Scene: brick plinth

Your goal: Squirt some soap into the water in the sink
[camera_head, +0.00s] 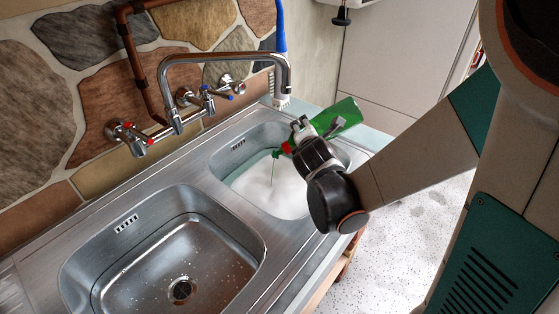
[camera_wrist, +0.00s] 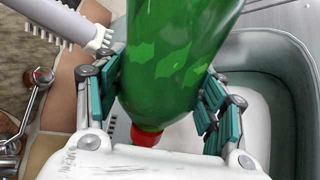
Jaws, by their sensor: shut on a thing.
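My gripper (camera_head: 306,136) is shut on a green soap bottle (camera_head: 340,117) above the far, right-hand basin (camera_head: 239,147). The bottle is tilted, with its red cap (camera_head: 283,149) lower and toward the left.
The near, left-hand basin (camera_head: 215,235) is empty but for droplets and a drain. A chrome faucet (camera_head: 225,58) arches over the sink from the stone wall.

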